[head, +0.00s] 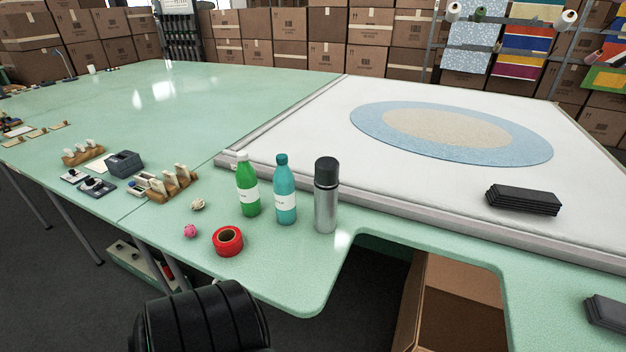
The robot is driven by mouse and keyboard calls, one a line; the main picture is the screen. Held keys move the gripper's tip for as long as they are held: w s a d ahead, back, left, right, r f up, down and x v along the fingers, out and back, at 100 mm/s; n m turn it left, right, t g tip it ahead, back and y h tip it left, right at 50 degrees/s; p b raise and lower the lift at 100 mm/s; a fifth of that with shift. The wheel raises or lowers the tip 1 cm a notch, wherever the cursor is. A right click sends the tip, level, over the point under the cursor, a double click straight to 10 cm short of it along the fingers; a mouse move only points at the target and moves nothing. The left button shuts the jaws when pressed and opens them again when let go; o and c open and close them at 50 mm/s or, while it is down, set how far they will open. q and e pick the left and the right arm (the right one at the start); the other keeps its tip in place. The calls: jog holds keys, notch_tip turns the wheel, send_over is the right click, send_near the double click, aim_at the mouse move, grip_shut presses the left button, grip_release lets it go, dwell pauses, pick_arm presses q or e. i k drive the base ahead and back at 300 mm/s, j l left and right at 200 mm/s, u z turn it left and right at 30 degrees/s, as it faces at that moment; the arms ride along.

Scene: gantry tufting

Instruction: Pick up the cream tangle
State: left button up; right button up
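The cream tangle (198,204) is a small pale ball of yarn on the green table (262,276), left of the green bottle. It rests free, with nothing touching it. A pink tangle (190,231) lies just in front of it, and a roll of red tape (228,241) lies in front and to the right. Neither of my grippers shows in the head view, so I cannot see whether they are open or shut.
A green bottle (247,184), a teal bottle (285,190) and a steel flask (326,200) stand right of the tangle. A wooden rack (172,186) is at its left. The table has a cutout over an open cardboard box (455,305).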

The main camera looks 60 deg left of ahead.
aim_at(197, 203)
jog(key=k+j+u, duration=0.15)
jog(key=u, duration=2.45)
jog(key=i+j+z, duration=0.2)
jog(key=j, duration=0.35)
jog(key=j+z, duration=0.2)
jog(key=j, duration=0.3)
jog(key=k, duration=0.1)
